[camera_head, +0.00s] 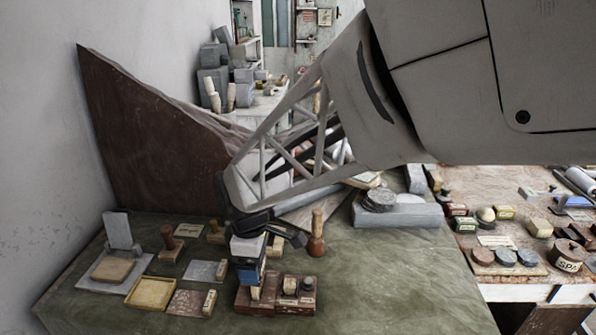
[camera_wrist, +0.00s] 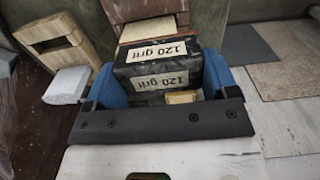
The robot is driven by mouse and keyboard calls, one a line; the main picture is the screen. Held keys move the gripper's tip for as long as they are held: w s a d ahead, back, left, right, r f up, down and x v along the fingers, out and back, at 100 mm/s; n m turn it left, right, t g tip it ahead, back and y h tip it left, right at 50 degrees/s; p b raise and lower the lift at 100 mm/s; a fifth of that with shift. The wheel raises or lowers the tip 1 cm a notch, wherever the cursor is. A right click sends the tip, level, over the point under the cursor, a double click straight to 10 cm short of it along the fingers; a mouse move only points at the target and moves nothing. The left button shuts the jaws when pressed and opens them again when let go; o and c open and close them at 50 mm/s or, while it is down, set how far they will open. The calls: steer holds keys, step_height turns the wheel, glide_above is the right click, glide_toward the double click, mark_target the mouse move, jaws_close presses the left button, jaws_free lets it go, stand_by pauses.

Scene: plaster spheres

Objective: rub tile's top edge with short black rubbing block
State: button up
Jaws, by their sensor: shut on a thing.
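My gripper (camera_wrist: 165,88) has blue fingers on both sides of a black rubbing block (camera_wrist: 122,72) with cream "120 grit" labels, and is shut on it. In the head view my gripper (camera_head: 252,276) points down at the dark red wooden rack (camera_head: 297,308); the held block is hard to make out there, and I cannot tell whether it touches the rack. An upright grey slab (camera_head: 118,230), possibly the tile, stands at the left behind a tan square piece (camera_head: 113,269). Flat tiles, one grey (camera_head: 203,271) and one brownish (camera_head: 184,302), lie left of my gripper.
A shallow yellow tray (camera_head: 151,292) and wooden-handled stamps (camera_head: 171,243) stand left of my gripper. A wooden-handled tool (camera_head: 317,238) stands upright close behind it on the right. The green bench top (camera_head: 400,290) is clear to the right. A grey slab (camera_head: 405,214) lies further back.

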steer(key=shift+s, duration=0.1)
steer(key=shift+s+f, duration=0.1)
steer(key=shift+s, duration=0.9)
steer(key=shift+w+r, duration=0.35)
steer(key=shift+w, duration=0.2)
steer(key=shift+w+r, duration=0.35)
steer(key=shift+w, duration=0.2)
steer(key=shift+w, duration=0.1)
steer(key=shift+w, duration=1.3)
